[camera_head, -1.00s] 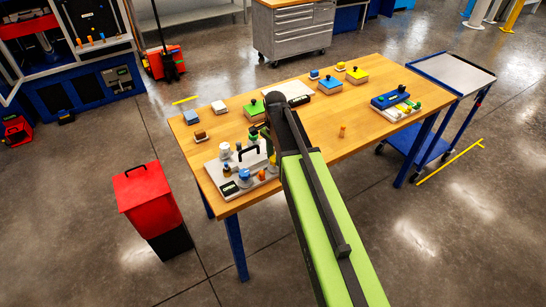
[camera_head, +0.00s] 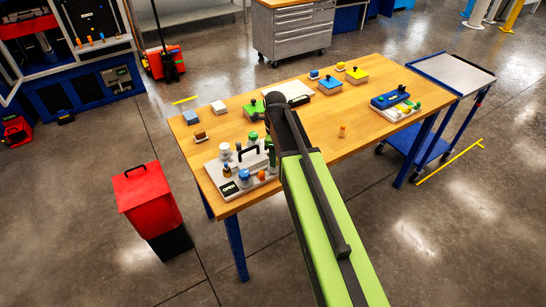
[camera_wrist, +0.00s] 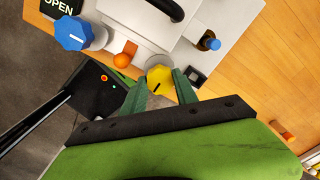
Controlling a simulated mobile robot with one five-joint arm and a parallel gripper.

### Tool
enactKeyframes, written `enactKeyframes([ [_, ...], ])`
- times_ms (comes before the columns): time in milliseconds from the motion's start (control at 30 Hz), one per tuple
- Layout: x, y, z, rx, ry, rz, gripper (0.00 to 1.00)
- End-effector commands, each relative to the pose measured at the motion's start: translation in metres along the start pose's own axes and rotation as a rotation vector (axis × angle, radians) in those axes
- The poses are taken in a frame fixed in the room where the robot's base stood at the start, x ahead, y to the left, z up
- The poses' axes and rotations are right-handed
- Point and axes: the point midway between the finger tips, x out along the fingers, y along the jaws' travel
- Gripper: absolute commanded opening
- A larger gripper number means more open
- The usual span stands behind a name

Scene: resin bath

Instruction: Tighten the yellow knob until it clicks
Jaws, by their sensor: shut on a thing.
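The yellow knob (camera_wrist: 159,77) shows in the wrist view, with a dark mark line on its top. My gripper (camera_wrist: 160,86) has its two green fingers on either side of the knob, shut on it. The knob sits at the edge of a pale grey fixture (camera_wrist: 205,22) on the wooden table.
A blue knob (camera_wrist: 73,33), an OPEN sign (camera_wrist: 57,8), an orange ball-like part (camera_wrist: 122,60) and a blue-capped bottle (camera_wrist: 208,42) stand close around the gripper. A black handle (camera_wrist: 166,8) rises from the fixture. A red bin (camera_head: 146,197) stands left of the table.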

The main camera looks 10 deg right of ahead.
Motion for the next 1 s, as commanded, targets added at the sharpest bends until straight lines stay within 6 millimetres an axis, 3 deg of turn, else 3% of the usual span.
enactKeyframes([
  [500,0.0003,0.002,-0.0023,0.383,0.007,0.004,0.0],
  [1000,0.0002,0.0024,-0.0015,0.484,0.007,0.004,0.0],
])
